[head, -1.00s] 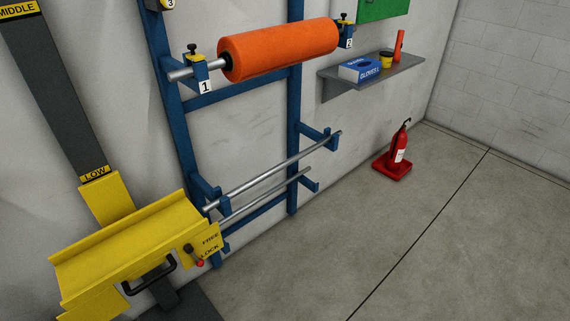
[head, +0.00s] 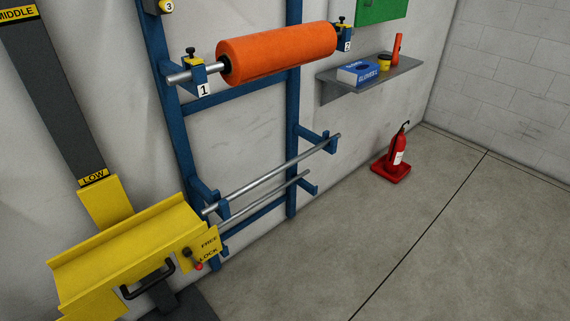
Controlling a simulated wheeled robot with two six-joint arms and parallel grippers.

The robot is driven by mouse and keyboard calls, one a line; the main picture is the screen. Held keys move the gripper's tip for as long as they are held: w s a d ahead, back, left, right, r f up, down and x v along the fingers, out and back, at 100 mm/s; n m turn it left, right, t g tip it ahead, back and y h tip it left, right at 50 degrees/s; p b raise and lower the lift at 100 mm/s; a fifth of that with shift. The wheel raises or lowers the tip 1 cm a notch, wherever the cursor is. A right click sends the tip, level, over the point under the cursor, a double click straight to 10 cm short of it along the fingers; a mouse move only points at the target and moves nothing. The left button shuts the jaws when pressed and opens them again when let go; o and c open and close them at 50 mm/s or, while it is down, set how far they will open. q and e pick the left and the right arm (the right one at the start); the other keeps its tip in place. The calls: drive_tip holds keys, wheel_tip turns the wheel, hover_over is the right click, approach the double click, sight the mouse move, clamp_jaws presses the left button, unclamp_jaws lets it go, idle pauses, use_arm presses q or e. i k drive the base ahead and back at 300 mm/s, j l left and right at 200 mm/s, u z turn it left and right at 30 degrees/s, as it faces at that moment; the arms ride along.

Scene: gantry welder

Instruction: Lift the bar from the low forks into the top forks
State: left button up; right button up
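A bare grey bar (head: 272,174) lies in a pair of blue forks (head: 322,143) low on the blue wall rack. A second grey bar (head: 264,197) lies just below and behind it, in lower forks (head: 308,188). Higher up, blue holders with yellow tops, marked 1 (head: 195,73) and 2 (head: 344,37), carry a bar with an orange roll (head: 278,53) on it. A holder marked 3 (head: 159,6) is cut off by the top edge. Neither of my grippers shows in the head view.
A yellow carriage (head: 125,250) with a black handle (head: 148,280) and FREE/LOCK plate stands at lower left, on a post marked LOW and MIDDLE. A grey shelf (head: 372,78) and red extinguisher (head: 397,157) are right of the rack. The floor at right is clear.

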sight(209, 209)
drive_tip(key=i+l+u, duration=0.1)
drive_tip(key=u, duration=0.55)
drive_tip(key=i+l+u, duration=0.25)
drive_tip(key=l, duration=0.4)
drive_tip(key=l+u, duration=0.25)
drive_tip(key=l, duration=0.4)
drive_tip(key=i+l+u, duration=0.1)
drive_tip(key=l+u, duration=0.2)
drive_tip(key=l, duration=0.45)
